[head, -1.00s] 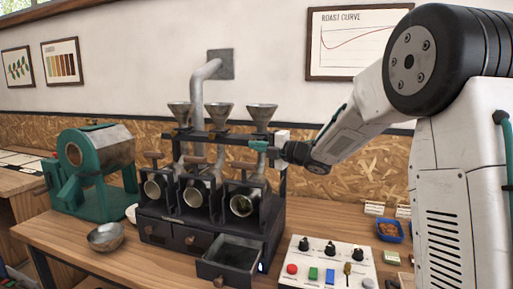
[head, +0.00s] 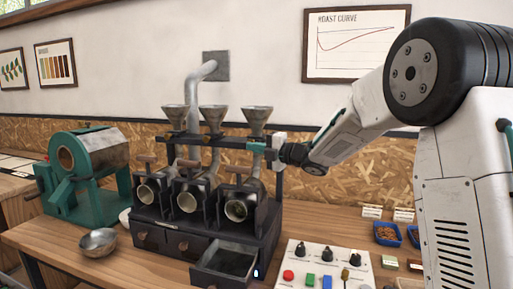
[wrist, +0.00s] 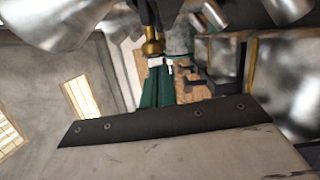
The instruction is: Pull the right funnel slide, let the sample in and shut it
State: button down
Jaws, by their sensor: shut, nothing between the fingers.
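The right funnel (head: 255,117) is a grey metal cone at the right end of the dark rack above the sample roaster. My gripper (head: 257,146) has green fingers, shut and empty, just below this funnel. In the wrist view, my gripper (wrist: 158,92) points toward a brass knob (wrist: 152,47) just beyond its tips. I cannot tell whether they touch. The slide itself is mostly hidden in the head view by my fingers, so its position is unclear.
The middle funnel (head: 212,117) and left funnel (head: 174,117) stand close by. An open drawer (head: 225,264) juts out below the right drum. A control panel (head: 322,265) with knobs and buttons lies to the right. A metal bowl (head: 98,241) stands at the left.

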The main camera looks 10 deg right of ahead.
jog(key=s+d, duration=0.5)
jog(key=s, duration=0.4)
jog(key=w+d+f+m+t+h, duration=0.1)
jog(key=w+d+f+m+h, duration=0.1)
jog(key=d+f+m+h, duration=0.6)
jog(key=s+d+f+m+g+h, duration=0.2)
jog(key=s+d+m+g+h, duration=0.2)
jog(key=s+d+m+h, duration=0.5)
jog(key=s+a+f+m+g+y, duration=0.1)
jog(key=s+a+m+g, duration=0.2)
jog(key=s, duration=0.4)
jog(key=s+a+f+m+g, duration=0.1)
jog(key=s+m+g, duration=0.2)
jog(key=s+m, duration=0.35)
jog(key=s+a+g+y, duration=0.1)
jog(key=s+a, duration=0.2)
jog(key=s, duration=0.4)
jog(key=s+a+r+y, duration=0.1)
jog(key=s+a, duration=0.3)
jog(key=s, duration=0.3)
jog(key=s+a+m+g+y, duration=0.1)
jog(key=s+a, duration=0.3)
jog(key=s, duration=0.4)
jog(key=shift+a+r+g, duration=0.15)
jog(key=shift+g, duration=0.15)
